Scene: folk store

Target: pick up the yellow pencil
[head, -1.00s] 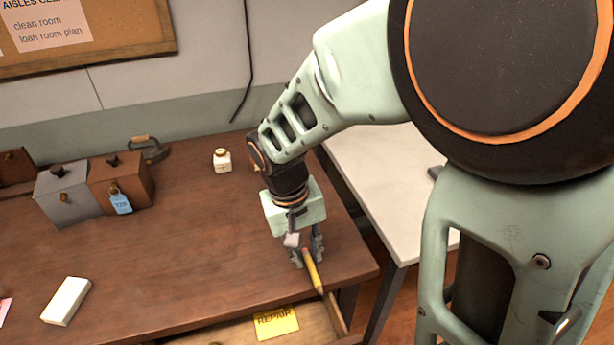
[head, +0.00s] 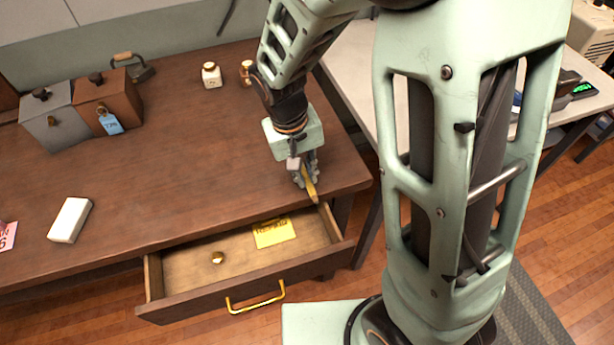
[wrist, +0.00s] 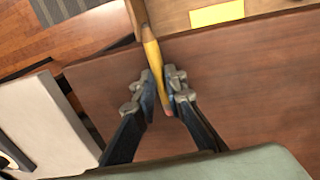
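The yellow pencil (head: 311,187) is at the front right corner of the desk (head: 190,150), its pointed end toward the desk's front edge. My gripper (head: 306,177) points down over it. In the wrist view the pencil (wrist: 153,52) runs between the two fingertips of my gripper (wrist: 161,92), and both pads look closed against its sides. The pencil's red end shows between the fingers. I cannot tell whether the pencil still touches the desk top.
An open drawer (head: 190,267) below holds a yellow note (head: 274,232) and a small brass knob (head: 218,257). A white block (head: 70,220), grey box (head: 55,125), brown box (head: 108,100) and small jar (head: 211,75) stand on the desk. A pale table (head: 352,75) is at right.

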